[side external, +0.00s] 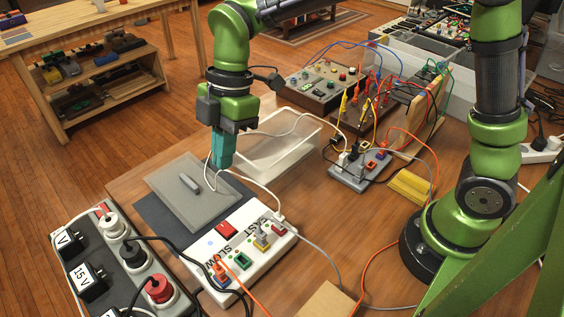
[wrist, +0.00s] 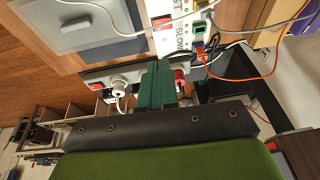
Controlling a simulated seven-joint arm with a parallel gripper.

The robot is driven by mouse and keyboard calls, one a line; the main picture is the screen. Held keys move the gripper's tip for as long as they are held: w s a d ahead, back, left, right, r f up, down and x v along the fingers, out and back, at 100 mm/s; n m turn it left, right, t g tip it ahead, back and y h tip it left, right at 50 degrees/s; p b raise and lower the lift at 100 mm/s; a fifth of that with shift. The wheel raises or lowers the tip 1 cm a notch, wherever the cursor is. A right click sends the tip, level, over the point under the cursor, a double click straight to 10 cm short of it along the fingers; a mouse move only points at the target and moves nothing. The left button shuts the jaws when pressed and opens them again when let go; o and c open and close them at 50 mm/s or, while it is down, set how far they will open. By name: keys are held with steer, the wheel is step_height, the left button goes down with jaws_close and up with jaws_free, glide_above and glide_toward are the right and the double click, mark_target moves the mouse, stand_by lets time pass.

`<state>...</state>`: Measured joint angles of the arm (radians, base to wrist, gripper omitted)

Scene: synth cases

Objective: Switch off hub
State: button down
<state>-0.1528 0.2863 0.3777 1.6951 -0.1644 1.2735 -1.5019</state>
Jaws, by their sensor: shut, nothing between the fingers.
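No label reading "hub" is legible. A grey power strip (side external: 152,268) stands at the front left, with white, black and red plugs and black adapters, one marked 15 V. A small red switch (side external: 102,210) is at its far end; whether it is on cannot be told. In the wrist view the strip lies beyond the fingers, with its red switch (wrist: 97,86) at left. A white box (side external: 240,248) marked FAST and SLOW has a red switch (side external: 226,230) on top. My gripper (side external: 221,162) is shut and empty, pointing down above the grey panel's right side. Its teal fingers (wrist: 157,72) partly hide the strip.
A grey panel (side external: 180,213) with a small handle lies behind the white box. A clear bin (side external: 283,150) stands right of my gripper. White, black and orange cables cross the table around the white box. Wired instrument boxes (side external: 318,88) stand at the back.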

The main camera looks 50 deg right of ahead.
steer(key=shift+s+a+r, duration=0.1)
steer(key=shift+s+r, duration=0.15)
steer(key=shift+s, duration=0.45)
glide_above(227, 233)
steer(key=d, duration=0.1)
steer(key=f, duration=1.2)
steer(key=shift+w+f, duration=0.15)
steer(key=shift+w, duration=0.05)
steer(key=shift+f, duration=0.65)
steer(key=shift+s+f, duration=0.1)
